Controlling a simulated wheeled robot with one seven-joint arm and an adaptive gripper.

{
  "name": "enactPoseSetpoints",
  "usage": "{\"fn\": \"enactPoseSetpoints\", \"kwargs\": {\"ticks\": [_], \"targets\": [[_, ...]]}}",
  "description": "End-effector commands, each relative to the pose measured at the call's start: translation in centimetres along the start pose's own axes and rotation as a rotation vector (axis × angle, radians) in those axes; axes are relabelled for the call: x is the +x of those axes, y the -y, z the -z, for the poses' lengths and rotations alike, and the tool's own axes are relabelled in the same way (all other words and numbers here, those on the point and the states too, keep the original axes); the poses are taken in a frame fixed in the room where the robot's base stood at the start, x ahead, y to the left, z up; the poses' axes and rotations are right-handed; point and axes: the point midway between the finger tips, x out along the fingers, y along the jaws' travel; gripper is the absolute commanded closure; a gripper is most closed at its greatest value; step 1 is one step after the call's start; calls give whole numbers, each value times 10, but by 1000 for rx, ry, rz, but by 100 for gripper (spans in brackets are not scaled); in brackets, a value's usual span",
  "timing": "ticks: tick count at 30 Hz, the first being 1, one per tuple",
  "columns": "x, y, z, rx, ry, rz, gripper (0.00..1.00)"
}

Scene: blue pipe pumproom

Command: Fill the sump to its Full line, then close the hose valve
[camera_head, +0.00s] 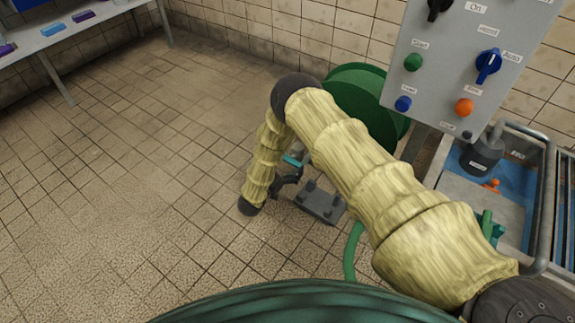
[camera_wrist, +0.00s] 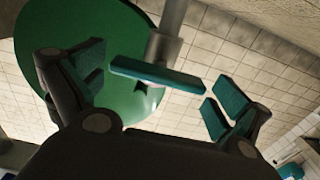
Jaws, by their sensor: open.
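A teal bar-shaped lever (camera_wrist: 158,75), apparently the hose valve's handle, crosses a grey pipe (camera_wrist: 164,45) in the wrist view. My gripper (camera_wrist: 155,88) is open, with one finger on each side of the lever; I see no clear contact. In the head view my gripper (camera_head: 288,178) is low, beside the green hose reel (camera_head: 352,78), partly hidden by my arm. The sump (camera_head: 545,200) is at the right, a metal-rimmed tank with blue inside and a grey plate. A green hose end (camera_head: 487,224) hangs at its near side. I cannot read a Full line or the level.
A grey control panel (camera_head: 440,60) with knobs and coloured buttons stands above the sump. A green hose (camera_head: 352,252) runs over the floor. A grey bolted plate (camera_head: 320,202) lies by my gripper. A shelf (camera_head: 70,35) stands far left; the tiled floor between is clear.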

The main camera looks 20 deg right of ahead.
Motion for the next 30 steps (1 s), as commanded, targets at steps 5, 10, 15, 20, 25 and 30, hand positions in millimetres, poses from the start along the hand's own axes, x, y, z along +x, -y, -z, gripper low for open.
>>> {"fn": "enactPoseSetpoints", "kwargs": {"ticks": [5, 10, 15, 20, 25, 30], "targets": [[1, 0, 0, 0, 0, 0, 0], [1, 0, 0, 0, 0, 0, 13], [1, 0, 0, 0, 0, 0, 31], [0, 0, 0, -6, 0, 1, 31], [0, 0, 1, -46, 0, 1, 31], [0, 0, 2, -139, -1, 1, 31]]}}
